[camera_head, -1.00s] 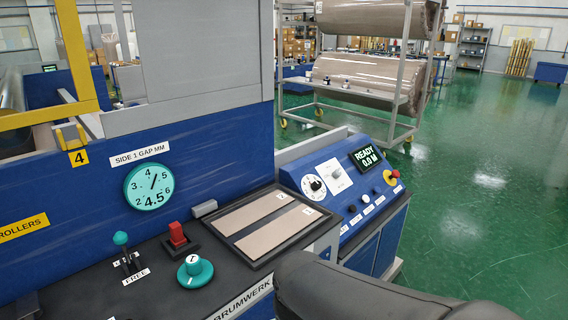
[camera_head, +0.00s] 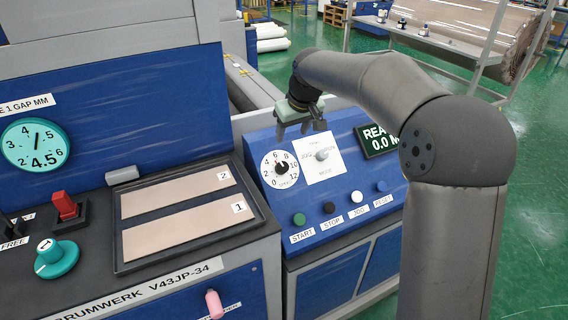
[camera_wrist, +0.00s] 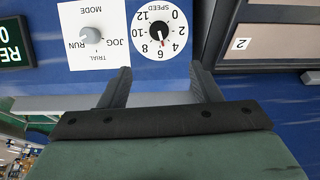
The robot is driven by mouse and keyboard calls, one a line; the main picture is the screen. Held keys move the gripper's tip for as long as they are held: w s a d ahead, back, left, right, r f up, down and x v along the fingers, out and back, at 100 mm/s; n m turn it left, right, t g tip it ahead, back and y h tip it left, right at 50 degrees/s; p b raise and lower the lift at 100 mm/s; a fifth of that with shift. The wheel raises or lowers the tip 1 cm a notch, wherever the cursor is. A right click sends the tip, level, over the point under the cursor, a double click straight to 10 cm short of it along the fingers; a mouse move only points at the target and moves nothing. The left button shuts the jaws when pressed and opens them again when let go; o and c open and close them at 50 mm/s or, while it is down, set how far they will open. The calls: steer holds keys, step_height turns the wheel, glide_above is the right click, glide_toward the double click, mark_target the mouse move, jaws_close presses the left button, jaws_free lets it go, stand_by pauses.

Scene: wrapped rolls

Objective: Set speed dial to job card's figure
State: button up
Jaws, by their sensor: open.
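The speed dial (camera_head: 267,179) is a white disc with figures 0 to 12 and a black knob (camera_head: 282,168) on the sloped blue panel. The dial also shows upside down in the wrist view (camera_wrist: 143,31), with a small red mark on its knob near the 6. My gripper (camera_head: 302,130) is open and empty, just above and behind the dial in the head view. In the wrist view its fingertips (camera_wrist: 161,70) point toward the panel below the dial, with nothing between them. I see no job card that I can make out.
Beside the dial is a grey mode knob (camera_head: 321,155) on a white plate. A READY display (camera_head: 378,139), start, stop, jog and reset buttons share the panel. Left are a tray (camera_head: 119,232) with strips 1 and 2, a teal knob (camera_head: 57,258) and a red switch (camera_head: 64,205).

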mark_target(284, 166)
steer(key=p+x, duration=0.1)
steer(key=x, duration=1.5)
steer(key=shift+w+f, duration=0.15)
steer(key=shift+f, duration=0.15)
steer(key=c, duration=1)
steer(key=shift+d+m, duration=0.1)
steer(key=shift+m, duration=0.2)
steer(key=m+y, duration=0.1)
steer(key=m, duration=0.1)
steer(key=m+b, duration=0.1)
steer(key=m, duration=0.1)
steer(key=shift+d+f+m+g+y, duration=0.2)
steer(key=shift+m+g+y, duration=0.1)
steer(key=shift+m+y, duration=0.1)
steer(key=m+b, duration=0.1)
steer(key=m, duration=0.1)
steer(key=m+y+b, duration=0.1)
steer(key=m, duration=0.2)
steer(key=shift+d+y, duration=0.15)
steer(key=shift+y, duration=0.15)
